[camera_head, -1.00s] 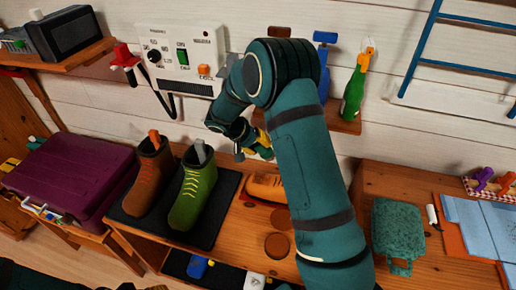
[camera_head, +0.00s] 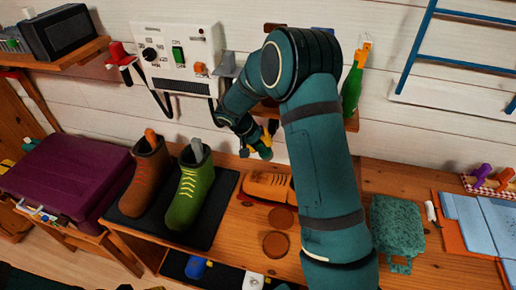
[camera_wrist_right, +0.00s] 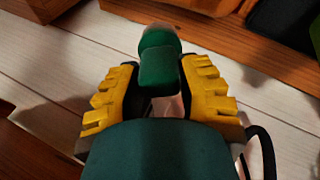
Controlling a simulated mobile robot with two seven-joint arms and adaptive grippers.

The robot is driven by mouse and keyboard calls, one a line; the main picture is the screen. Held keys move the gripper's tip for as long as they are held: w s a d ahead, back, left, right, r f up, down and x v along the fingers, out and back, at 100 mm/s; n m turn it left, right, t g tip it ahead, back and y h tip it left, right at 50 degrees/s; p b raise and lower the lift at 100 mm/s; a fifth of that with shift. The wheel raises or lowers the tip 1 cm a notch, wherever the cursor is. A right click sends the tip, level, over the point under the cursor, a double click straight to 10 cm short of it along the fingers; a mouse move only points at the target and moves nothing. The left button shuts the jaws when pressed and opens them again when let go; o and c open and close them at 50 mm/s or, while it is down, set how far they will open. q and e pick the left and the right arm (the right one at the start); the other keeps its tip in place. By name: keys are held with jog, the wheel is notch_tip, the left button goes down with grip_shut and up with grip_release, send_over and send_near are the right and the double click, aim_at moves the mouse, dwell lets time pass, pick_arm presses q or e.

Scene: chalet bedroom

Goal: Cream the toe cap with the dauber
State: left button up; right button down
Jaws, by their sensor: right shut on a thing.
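An orange-tan shoe (camera_head: 268,187) lies on the wooden bench, partly behind my right arm. My right gripper (camera_head: 261,146) is above and behind it, apart from it, near the wall. In the right wrist view, its yellow-padded fingers (camera_wrist_right: 160,92) are shut on a green piece with a rounded end (camera_wrist_right: 158,58), probably the dauber. Two round brown discs, perhaps tins, lie in front of the shoe: one nearer the shoe (camera_head: 282,218) and one nearer the front (camera_head: 275,244).
A brown boot (camera_head: 148,178) and a green boot (camera_head: 190,190) stand on a black mat (camera_head: 222,205) at left. A green bottle (camera_head: 352,88) stands by the wall behind my arm. A control box (camera_head: 176,60) hangs on the wall.

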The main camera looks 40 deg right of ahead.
jog(key=shift+d+y, duration=0.2)
jog(key=shift+y, duration=0.3)
jog(key=shift+a, duration=0.1)
